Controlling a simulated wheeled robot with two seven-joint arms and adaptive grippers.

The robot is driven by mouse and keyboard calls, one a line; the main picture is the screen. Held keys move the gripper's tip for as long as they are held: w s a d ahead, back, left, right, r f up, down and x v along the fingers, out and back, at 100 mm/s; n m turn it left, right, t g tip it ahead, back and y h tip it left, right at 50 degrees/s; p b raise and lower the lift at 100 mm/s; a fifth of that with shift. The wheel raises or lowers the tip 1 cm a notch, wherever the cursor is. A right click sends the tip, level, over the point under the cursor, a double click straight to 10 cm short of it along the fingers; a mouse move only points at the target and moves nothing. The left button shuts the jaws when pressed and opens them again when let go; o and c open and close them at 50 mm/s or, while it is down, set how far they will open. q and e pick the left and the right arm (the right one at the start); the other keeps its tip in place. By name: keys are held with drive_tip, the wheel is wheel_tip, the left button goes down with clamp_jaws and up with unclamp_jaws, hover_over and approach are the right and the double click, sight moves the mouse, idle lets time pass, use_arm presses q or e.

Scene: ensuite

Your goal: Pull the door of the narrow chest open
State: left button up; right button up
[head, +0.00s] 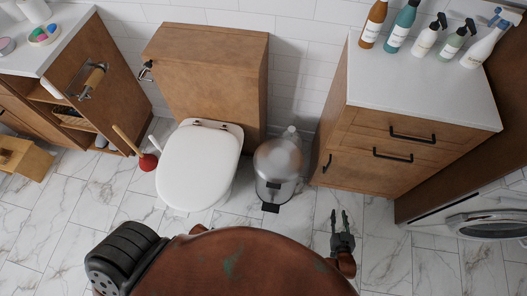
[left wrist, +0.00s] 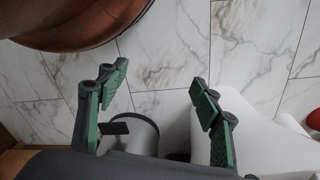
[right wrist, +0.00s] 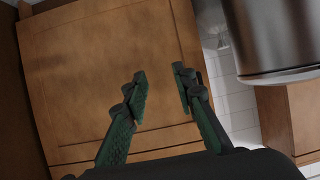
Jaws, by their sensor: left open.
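The narrow chest (head: 365,125) has a wooden front and a white top and stands at the right in the head view. In the right wrist view the open fingers (right wrist: 160,76) point at the wooden front (right wrist: 95,70); the handle does not show there. My left gripper (left wrist: 155,82) is open and empty, over the floor near the toilet.
A metal pedal bin (head: 275,170) stands close left of the chest, beside the toilet (head: 200,165). Bottles (head: 425,38) stand on the chest top. A washing machine (head: 485,225) is at the right. A red plunger (head: 148,161) stands left of the toilet. Marble floor (head: 385,235) before the chest is clear.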

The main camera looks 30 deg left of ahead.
drive_tip(key=w+a+r+t+y+b, duration=0.1)
drive_tip(key=w+a+t+y+b, duration=0.1)
drive_tip(key=w+a+b, duration=0.35)
use_arm(q)
wheel_tip(320, 180, up, 6)
drive_tip(key=b, duration=0.4)
use_arm(e)
drive_tip(key=n+t+y, duration=0.1)
drive_tip(key=t+y, duration=0.1)
approach(327, 168)
drive_tip(key=x, duration=0.3)
use_arm(q)
drive_tip(key=w+d+f+t+h+b, duration=0.1)
drive_tip(key=w+d+f+t+b, duration=0.1)
drive_tip(key=w+d+f+b, duration=0.1)
drive_tip(key=shift+w+d+f+h, duration=0.3)
drive_tip(key=shift+w+d+f, duration=0.45)
drive_tip(key=shift+w+f, duration=0.7)
use_arm(e)
drive_tip(key=shift+f+x, duration=0.15)
drive_tip(key=shift+x, duration=1.75)
drive_tip(key=shift+f+x, duration=0.1)
drive_tip(key=shift+x, duration=1.8)
use_arm(q)
drive_tip(key=shift+s+f, duration=0.3)
use_arm(e)
drive_tip(key=shift+d, duration=0.1)
drive_tip(key=shift+c, duration=0.6)
clamp_jaws()
